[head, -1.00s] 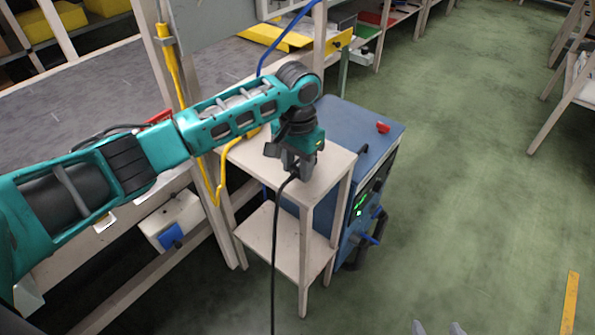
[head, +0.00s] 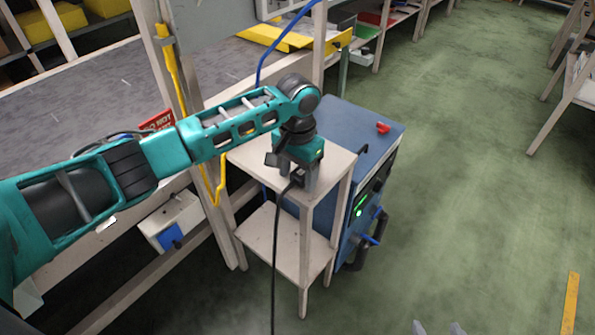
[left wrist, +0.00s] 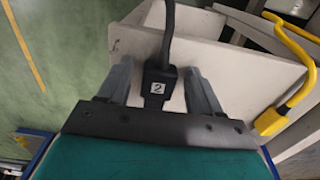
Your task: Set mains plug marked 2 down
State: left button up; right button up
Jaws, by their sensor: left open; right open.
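The mains plug marked 2 is black with a white label and shows in the left wrist view (left wrist: 157,88). In the head view the plug (head: 297,177) is at the front part of the small wooden stand's top (head: 335,163), apparently resting on it. My left gripper (head: 298,188) is over the stand top and open, with one finger on each side of the plug and a gap to each in the left wrist view (left wrist: 160,72). A black cable (head: 276,250) runs from the plug down past the stand's front. My right gripper (head: 438,328) shows only its tips, apart, at the bottom edge.
A blue cabinet (head: 365,140) with a red knob and green lights stands right of the stand. The stand's lower shelf (head: 270,240) is empty. A yellow cable (head: 215,185) hangs at the left by the conveyor frame.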

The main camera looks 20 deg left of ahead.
aim_at(298, 175)
pick_arm(q)
notch_tip(298, 175, up, 12)
jog(key=p, duration=0.1)
jog(key=shift+r+p, duration=0.15)
jog(key=shift+p, duration=0.15)
dwell(1.4)
